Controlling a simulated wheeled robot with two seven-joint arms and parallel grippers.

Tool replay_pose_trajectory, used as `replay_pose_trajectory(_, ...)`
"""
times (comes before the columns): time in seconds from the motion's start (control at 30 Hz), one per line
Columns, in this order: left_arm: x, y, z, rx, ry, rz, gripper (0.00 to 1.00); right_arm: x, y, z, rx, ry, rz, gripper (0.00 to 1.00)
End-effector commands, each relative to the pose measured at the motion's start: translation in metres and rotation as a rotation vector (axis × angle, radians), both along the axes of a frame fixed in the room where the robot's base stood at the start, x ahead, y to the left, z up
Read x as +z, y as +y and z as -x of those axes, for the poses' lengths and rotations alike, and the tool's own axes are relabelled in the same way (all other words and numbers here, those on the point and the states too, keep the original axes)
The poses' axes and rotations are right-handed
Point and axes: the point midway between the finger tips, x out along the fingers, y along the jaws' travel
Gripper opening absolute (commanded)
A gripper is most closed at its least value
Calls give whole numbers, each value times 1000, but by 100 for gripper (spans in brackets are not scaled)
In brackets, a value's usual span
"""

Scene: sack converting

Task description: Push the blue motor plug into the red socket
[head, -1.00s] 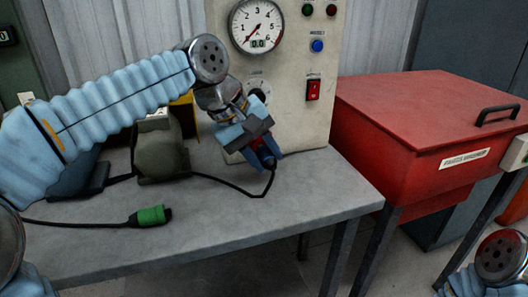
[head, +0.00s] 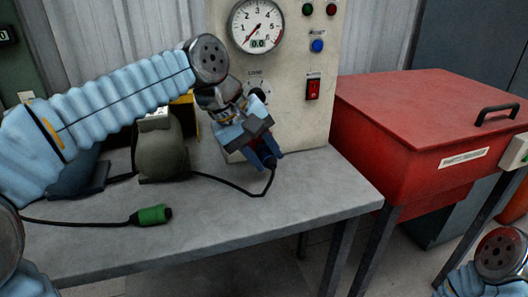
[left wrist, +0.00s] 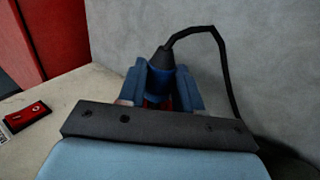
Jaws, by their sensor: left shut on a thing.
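The blue motor plug (left wrist: 160,76) is between the two fingers of my left gripper (left wrist: 160,88) in the left wrist view, with its black cable looping off to the right. In the head view my left gripper (head: 264,150) is shut on the plug (head: 268,152), low in front of the beige panel. A patch of red (left wrist: 152,103) shows between the fingers beside the plug; it may be the red socket, which is otherwise hidden. I cannot tell whether the plug is inside it. My right gripper is out of view.
A green plug (head: 151,215) lies on the grey bench (head: 225,228). The beige panel (head: 290,105) carries a dial and a red switch (head: 313,89). An olive motor (head: 161,153) stands left of the gripper. A red bin (head: 400,145) stands to the right.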

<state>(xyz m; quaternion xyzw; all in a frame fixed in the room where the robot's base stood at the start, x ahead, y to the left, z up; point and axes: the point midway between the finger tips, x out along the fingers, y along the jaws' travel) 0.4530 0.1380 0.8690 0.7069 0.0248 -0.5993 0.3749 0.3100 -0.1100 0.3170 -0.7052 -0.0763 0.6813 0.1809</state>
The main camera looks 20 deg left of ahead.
Motion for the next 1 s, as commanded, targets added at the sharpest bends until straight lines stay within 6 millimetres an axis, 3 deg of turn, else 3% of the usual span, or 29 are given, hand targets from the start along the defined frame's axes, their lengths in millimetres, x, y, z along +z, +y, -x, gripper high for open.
replay_pose_trajectory(1.0, 1, 11, -16, 0, 1, 1, 4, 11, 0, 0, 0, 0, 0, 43)
